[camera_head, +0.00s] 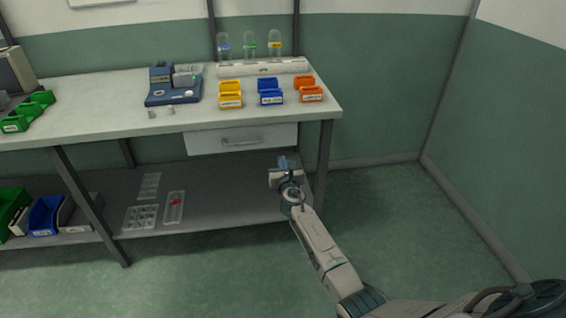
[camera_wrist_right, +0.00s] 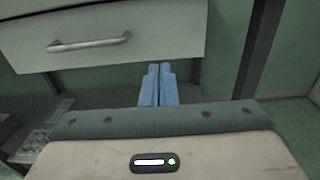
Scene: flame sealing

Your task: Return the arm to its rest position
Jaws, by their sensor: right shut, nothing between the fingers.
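My right gripper (camera_head: 283,163) is at the end of my right arm, in front of the workbench and just below the drawer's right end. In the right wrist view its two blue fingers (camera_wrist_right: 158,85) are side by side, shut and empty. The drawer (camera_head: 241,139) with its bar handle is closed under the tabletop; it also fills the upper left of the right wrist view (camera_wrist_right: 60,25). My left gripper is not in view.
A lower shelf (camera_head: 215,205) holds trays. Floor right of the bench is clear.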

